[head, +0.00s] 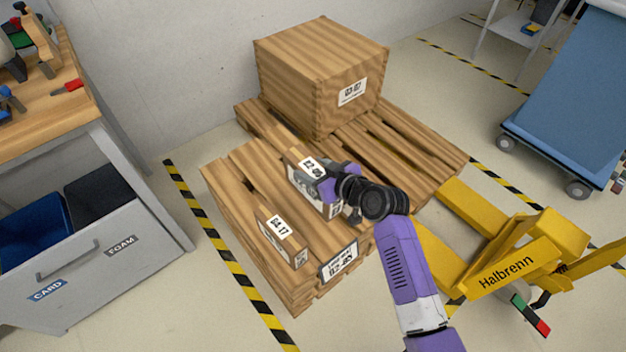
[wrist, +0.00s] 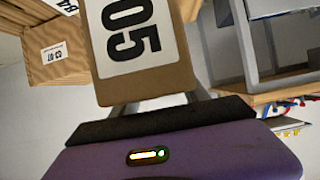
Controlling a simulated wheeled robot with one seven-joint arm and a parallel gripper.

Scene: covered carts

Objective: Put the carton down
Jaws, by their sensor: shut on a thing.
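My gripper (head: 333,184) is shut on a brown carton (head: 299,173) over the middle of the wooden pallet (head: 228,178). The carton has a white label on top. In the wrist view the carton (wrist: 172,82) fills the upper middle, with a large "05" on its label, and my gripper (wrist: 155,102) is at its lower edge. My arm hides part of the carton in the head view. I cannot tell whether its underside touches the boards. A second carton (head: 264,232), labelled "17", stands on the pallet's near left part.
A large wooden crate (head: 300,88) stands at the pallet's back. A yellow pallet truck (head: 500,262) is at the right. A blue covered cart (head: 570,95) is at the far right. Boards between the two cartons are bare.

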